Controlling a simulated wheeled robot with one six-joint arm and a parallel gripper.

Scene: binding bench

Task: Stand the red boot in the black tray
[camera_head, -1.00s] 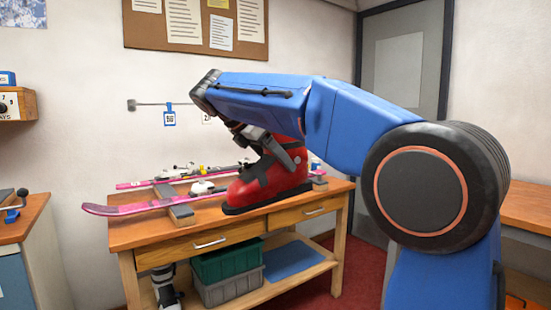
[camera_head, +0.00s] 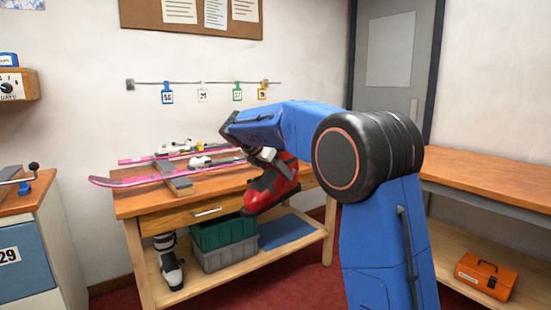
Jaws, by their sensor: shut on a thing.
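The red boot (camera_head: 278,190), with a black sole and toe, hangs in my gripper (camera_head: 264,152) in front of the bench's front edge. It is tilted, its toe pointing down and left. My gripper is shut on its upper part; the fingertips are partly hidden by the boot and my blue arm. I see no black tray in this view.
Pink skis (camera_head: 165,173) with bindings rest on supports on the wooden bench (camera_head: 135,203). Below are a white-black boot (camera_head: 169,262), green bin (camera_head: 224,230), grey bin (camera_head: 232,257) and blue mat (camera_head: 286,232). Another bench (camera_head: 490,185) stands right, an orange toolbox (camera_head: 486,275) beneath.

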